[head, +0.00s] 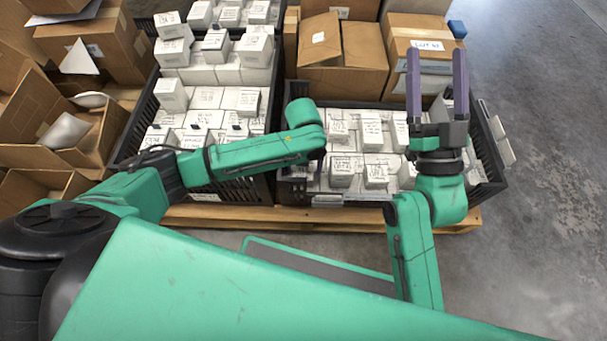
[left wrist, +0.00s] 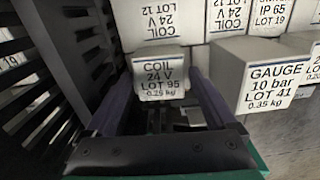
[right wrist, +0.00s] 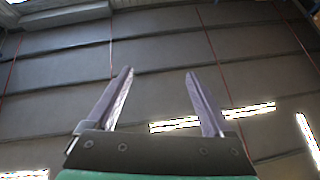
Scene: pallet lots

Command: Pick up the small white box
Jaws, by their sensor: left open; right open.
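Many small white labelled boxes fill the crates, so I cannot tell which one the task means. In the left wrist view, a white box marked COIL 24 V LOT 95 (left wrist: 162,76) lies between the fingers of my left gripper (left wrist: 160,88), which is open. I cannot tell whether the fingers touch it. In the head view this gripper is hidden under its own wrist, at the left side of the right crate (head: 340,200). My right gripper (head: 437,52) is open and empty, pointing up above that crate's right side; its wrist view shows only the ceiling.
A white GAUGE LOT 41 box (left wrist: 275,78) stands right of the left gripper, and the slatted crate wall (left wrist: 45,70) is close on its left. The left crate (head: 262,185) is heaped with boxes. Cardboard cartons (head: 340,65) stand behind. Floor (head: 550,200) at right is clear.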

